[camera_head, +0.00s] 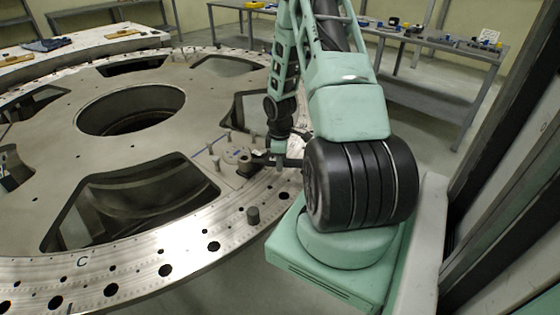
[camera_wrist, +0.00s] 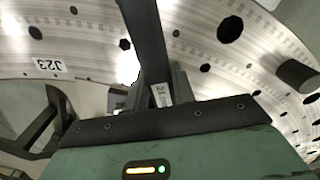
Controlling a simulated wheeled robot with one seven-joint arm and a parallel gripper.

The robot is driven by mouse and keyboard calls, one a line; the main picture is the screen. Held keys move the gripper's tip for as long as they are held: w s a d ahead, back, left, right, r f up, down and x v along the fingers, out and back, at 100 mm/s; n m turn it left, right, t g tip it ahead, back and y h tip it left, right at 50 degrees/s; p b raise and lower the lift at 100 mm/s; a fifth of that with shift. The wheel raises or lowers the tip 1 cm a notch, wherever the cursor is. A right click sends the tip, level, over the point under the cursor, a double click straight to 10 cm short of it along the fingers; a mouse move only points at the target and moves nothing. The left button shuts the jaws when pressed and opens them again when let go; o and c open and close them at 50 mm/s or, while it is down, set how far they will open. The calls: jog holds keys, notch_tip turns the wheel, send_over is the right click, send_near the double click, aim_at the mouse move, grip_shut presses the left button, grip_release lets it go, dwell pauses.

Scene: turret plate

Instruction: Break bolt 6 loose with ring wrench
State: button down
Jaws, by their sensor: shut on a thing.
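My gripper (camera_wrist: 163,85) is shut on the ring wrench (camera_wrist: 146,40), a dark flat bar that runs up out of the wrist view. Its ring end is outside that view. In the head view my gripper (camera_head: 279,152) is low over the right part of the turret plate (camera_head: 150,100), beside a cluster of small upright bolts and fittings (camera_head: 243,160). I cannot tell which is bolt 6, or whether the ring sits on a bolt. The plate (camera_wrist: 85,25) also shows in the wrist view, with round holes and a "J23" label.
The plate has large cutouts and a central opening. A workbench (camera_head: 440,45) with tools stands behind, and another bench (camera_head: 85,50) at far left.

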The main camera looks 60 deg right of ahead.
jog(key=shift+a, duration=0.1)
jog(key=shift+r, duration=0.1)
jog(key=shift+r+p, duration=1.45)
jog(key=shift+p, duration=0.15)
notch_tip(320, 180, up, 4)
jog(key=p, duration=0.3)
jog(key=shift+f, duration=0.3)
